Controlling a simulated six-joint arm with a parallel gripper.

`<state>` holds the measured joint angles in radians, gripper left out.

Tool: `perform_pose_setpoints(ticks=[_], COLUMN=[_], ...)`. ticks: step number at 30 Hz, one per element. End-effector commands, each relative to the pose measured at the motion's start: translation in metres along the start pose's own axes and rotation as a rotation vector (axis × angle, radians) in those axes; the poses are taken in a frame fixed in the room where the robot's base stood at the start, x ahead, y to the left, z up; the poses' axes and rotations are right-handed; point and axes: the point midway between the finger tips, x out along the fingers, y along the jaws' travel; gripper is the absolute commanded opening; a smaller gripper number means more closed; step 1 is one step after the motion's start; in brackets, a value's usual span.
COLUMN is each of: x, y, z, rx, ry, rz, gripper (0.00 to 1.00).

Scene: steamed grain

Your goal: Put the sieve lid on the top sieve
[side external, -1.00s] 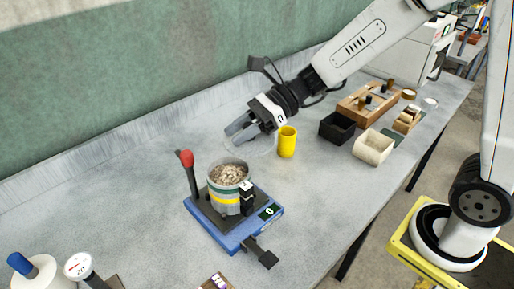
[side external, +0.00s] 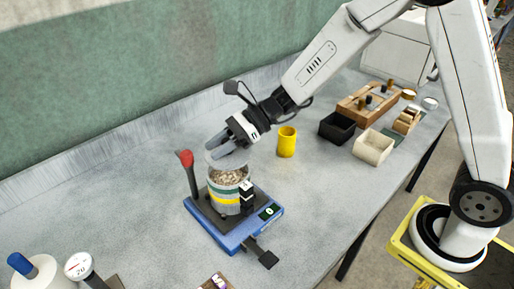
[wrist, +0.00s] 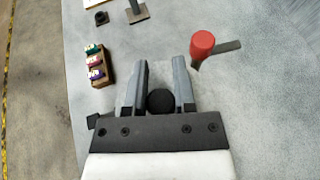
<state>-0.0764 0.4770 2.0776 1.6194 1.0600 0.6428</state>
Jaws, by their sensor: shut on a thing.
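The sieve stack (side external: 226,201), a grey cylinder with green and yellow bands, stands upright on the blue shaker base (side external: 225,236). Pale grain (side external: 226,178) shows in its top sieve. The clear sieve lid (side external: 241,160) is faint, just over the stack; I cannot tell whether it touches the rim. My gripper (side external: 221,147) is above the stack, pointing down at a slant, shut on the lid. In the wrist view, a round black knob (wrist: 160,101), apparently the lid's, sits between my gripper's fingers (wrist: 160,85). The clear disc is hard to make out there.
A red-knobbed lever (side external: 186,158) rises at the base's left, close to my gripper. A black clamp (side external: 246,197) is at the stack's right. A yellow cup (side external: 287,142) stands behind right, near a black box (side external: 340,127) and a cream box (side external: 373,147).

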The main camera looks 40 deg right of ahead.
Motion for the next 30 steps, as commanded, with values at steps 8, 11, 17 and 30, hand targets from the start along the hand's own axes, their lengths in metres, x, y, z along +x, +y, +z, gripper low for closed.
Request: perform_pose_setpoints(ticks=[8,11,17,30], x=[0.011,0.014,0.016,0.018], y=[-0.004,-0.004,-0.004,-0.004], z=[-0.020,-0.028,-0.032,-0.037], rx=[0.004,0.002,-0.001,0.000], ry=[0.001,0.001,0.000,0.000], rz=[0.000,-0.001,-0.003,-0.002], gripper=[0.00,0.00,0.00,0.00])
